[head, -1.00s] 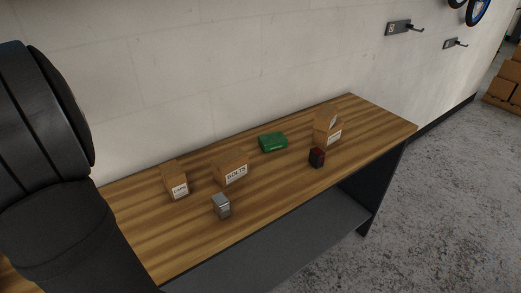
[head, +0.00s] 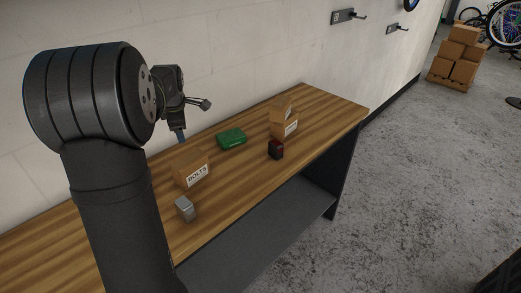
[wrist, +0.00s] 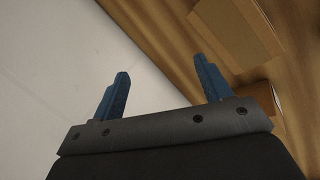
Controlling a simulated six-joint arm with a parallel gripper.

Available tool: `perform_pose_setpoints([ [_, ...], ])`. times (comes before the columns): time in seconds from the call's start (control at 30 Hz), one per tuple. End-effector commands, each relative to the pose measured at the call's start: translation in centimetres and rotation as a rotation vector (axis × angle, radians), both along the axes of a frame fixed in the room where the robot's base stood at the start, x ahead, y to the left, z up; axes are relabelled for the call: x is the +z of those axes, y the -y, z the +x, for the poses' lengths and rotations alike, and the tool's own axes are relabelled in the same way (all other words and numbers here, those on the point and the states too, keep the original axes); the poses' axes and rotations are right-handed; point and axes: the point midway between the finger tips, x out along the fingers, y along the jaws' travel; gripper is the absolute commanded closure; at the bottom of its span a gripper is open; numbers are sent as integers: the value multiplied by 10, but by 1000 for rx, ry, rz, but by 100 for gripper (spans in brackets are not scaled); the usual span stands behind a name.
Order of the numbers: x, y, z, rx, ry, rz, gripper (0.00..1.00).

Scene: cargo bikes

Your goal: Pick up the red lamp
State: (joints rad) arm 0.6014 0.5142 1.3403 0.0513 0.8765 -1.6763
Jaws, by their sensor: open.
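The red lamp (head: 276,149) is a small dark block with a red face. It stands on the wooden bench (head: 235,190) near its front edge, toward the right end. My gripper (head: 182,138) is above the back of the bench by the wall, left of the lamp and well apart from it. In the wrist view my gripper (wrist: 160,90) shows two blue fingers spread wide with nothing between them. The lamp is not seen in the wrist view.
A green box (head: 231,139) lies between my gripper and the lamp. An open cardboard box (head: 284,122) stands just behind the lamp. A BOLTS box (head: 190,168) and a grey block (head: 185,208) are to the left. Bare bench lies between the grey block and the lamp.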

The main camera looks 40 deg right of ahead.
Motion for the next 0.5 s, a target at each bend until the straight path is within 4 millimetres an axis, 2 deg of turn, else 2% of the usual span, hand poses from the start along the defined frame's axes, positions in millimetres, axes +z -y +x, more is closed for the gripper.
perform_pose_setpoints([
  [0.03,3,40,-26,36,-67,-59,29],
  [0.1,6,83,-61,105,-172,-129,29],
  [0.2,12,132,-110,187,-311,-195,29],
  [0.33,19,171,-157,262,-444,-233,29],
  [0.4,22,182,-172,285,-486,-241,29],
  [0.5,19,190,-182,301,-514,-243,29],
])
